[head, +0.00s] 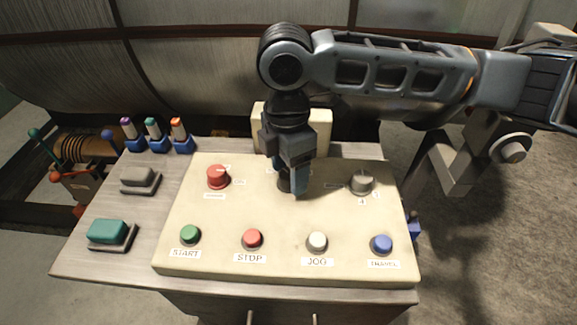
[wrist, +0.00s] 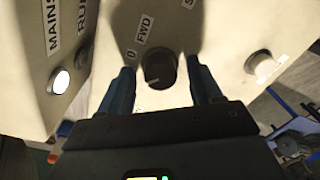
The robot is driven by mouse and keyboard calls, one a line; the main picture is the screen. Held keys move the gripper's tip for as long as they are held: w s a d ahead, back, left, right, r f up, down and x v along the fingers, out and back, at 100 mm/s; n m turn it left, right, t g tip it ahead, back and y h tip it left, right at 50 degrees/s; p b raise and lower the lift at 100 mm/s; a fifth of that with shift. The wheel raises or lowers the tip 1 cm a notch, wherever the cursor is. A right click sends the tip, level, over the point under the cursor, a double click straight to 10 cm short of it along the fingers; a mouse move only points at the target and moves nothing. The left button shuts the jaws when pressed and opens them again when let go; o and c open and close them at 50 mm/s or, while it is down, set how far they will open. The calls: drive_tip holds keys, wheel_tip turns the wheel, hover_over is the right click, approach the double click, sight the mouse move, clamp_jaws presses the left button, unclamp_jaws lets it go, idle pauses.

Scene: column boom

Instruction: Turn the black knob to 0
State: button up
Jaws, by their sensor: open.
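The black knob (head: 284,184) stands in the upper middle of the cream control panel (head: 285,215), mostly hidden by my gripper in the head view. In the wrist view the knob (wrist: 160,70) shows as a dark round cap. Printed labels "0" (wrist: 131,53) and "FWD" (wrist: 144,34) sit beside it on the panel. I cannot tell clearly which label its pointer faces. My gripper (head: 298,185) points down over the knob. In the wrist view my open gripper (wrist: 162,80) has one finger on each side of the knob, with gaps visible.
A red knob (head: 217,176) stands to the left and a grey knob (head: 361,183) to the right. Green (head: 189,233), red (head: 252,238), white (head: 317,241) and blue (head: 381,243) buttons line the front. Two rocker-like blocks sit left of the panel.

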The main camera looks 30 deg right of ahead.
drive_tip(key=shift+c, duration=0.2)
drive_tip(key=c, duration=1)
drive_tip(key=shift+r, duration=0.1)
drive_tip(key=m+p, duration=0.3)
drive_tip(key=shift+a+r, duration=0.1)
drive_tip(key=m+p, duration=0.3)
drive_tip(key=m, duration=0.2)
drive_tip(key=shift+m, duration=0.3)
drive_tip(key=o, duration=1)
